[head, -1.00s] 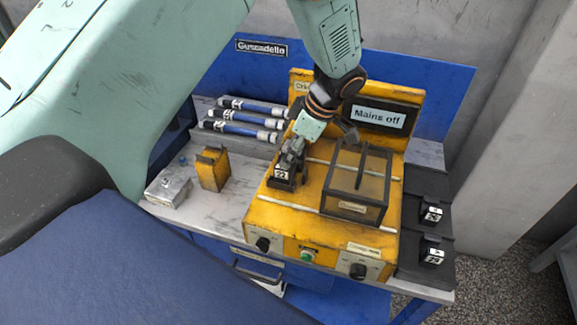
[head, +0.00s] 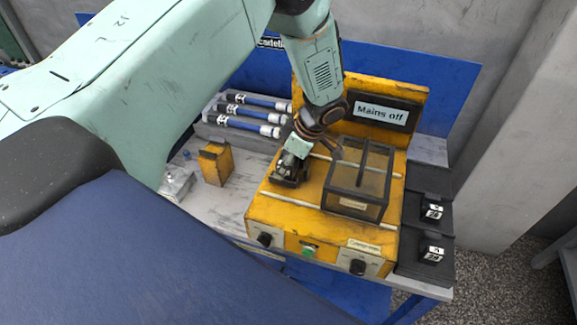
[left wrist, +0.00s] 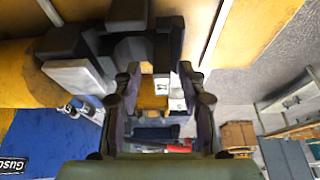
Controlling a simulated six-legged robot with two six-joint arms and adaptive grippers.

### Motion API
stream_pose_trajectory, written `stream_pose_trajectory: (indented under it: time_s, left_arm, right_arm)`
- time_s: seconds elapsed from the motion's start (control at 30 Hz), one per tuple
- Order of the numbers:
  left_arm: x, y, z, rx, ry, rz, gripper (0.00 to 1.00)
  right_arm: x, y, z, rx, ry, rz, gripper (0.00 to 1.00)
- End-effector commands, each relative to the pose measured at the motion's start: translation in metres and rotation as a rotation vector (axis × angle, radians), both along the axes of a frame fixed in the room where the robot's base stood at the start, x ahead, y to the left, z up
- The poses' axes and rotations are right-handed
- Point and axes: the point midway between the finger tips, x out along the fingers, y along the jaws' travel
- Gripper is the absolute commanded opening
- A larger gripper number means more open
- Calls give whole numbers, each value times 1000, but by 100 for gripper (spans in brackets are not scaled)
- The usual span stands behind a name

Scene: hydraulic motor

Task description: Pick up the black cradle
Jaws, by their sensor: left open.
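The black cradle (head: 285,181) sits on the left part of the yellow machine top (head: 262,212), left of a clear box. My left gripper (head: 290,168) is lowered over it from above, with its fingers open around or just above it. The gripper hides most of the cradle in the head view. In the left wrist view the open fingers (left wrist: 160,78) stand on either side of dark parts, and I cannot tell whether they touch. My right gripper is in neither view.
A clear box with a dark frame (head: 357,180) stands close right of the gripper. The "Mains off" panel (head: 382,113) rises behind. Blue-and-white cylinders (head: 250,115) and a small yellow block (head: 214,163) are at left. Black labelled blocks (head: 432,250) are at right.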

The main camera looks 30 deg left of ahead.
Motion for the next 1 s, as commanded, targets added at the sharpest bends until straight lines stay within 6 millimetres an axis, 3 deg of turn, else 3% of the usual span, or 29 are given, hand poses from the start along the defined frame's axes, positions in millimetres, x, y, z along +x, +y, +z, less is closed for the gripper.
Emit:
stream_pose_trajectory:
  time_s: [0.07,0.53,1.0]
  left_arm:
    - [1,0,0,0,1,1,40]
    - [1,0,0,-1,0,0,0]
    - [1,0,1,1,0,1,0]
  right_arm:
    - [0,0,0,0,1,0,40]
    - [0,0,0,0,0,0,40]
    - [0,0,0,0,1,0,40]
